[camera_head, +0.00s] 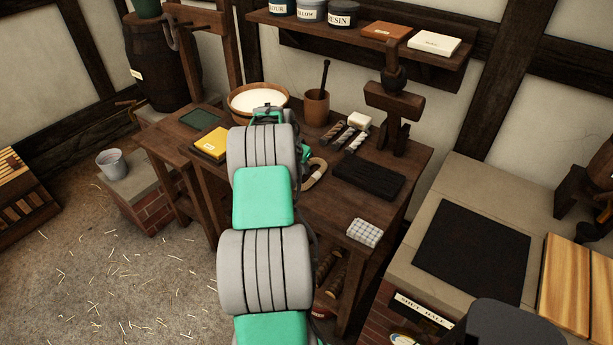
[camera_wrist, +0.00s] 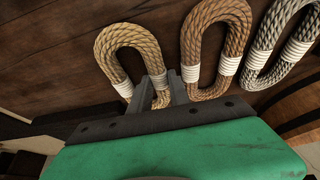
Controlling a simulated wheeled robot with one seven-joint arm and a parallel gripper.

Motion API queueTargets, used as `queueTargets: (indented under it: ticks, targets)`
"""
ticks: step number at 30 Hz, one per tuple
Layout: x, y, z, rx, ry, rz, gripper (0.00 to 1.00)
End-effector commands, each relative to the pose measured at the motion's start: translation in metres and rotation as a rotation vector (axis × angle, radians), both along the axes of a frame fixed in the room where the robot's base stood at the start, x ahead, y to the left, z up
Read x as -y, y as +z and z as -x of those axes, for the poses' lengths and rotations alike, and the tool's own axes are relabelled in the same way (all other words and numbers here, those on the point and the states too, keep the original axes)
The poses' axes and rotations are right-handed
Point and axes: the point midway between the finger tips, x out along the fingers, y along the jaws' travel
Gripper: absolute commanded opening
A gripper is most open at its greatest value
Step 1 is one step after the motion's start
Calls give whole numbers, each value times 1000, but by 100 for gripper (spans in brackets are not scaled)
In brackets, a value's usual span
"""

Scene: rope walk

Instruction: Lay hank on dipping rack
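In the head view a pale hank (camera_head: 316,172) shows on the workbench just right of my arm, which hides the gripper and the others. I cannot say for sure which thing is the dipping rack.
On the workbench (camera_head: 330,205) stand a wooden tub of white stuff (camera_head: 258,98), a mortar (camera_head: 317,107), a yellow block (camera_head: 211,143), a dark slab (camera_head: 369,179) and a wooden post stand (camera_head: 395,101). A slatted wooden piece (camera_head: 22,195) is at the far left. A brick-based counter (camera_head: 425,240) is right.

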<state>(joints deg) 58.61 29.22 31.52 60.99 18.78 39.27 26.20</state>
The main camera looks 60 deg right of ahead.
Motion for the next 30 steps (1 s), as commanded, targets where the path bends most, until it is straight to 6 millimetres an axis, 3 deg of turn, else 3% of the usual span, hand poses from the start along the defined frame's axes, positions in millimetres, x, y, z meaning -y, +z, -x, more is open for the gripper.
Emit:
queueTargets:
  ticks: [7, 23, 30]
  targets:
    - [0, 0, -1, 1, 1, 0, 0]
    - [0, 2, -1, 1, 2, 1, 0]
    - [0, 25, -2, 4, 3, 5, 0]
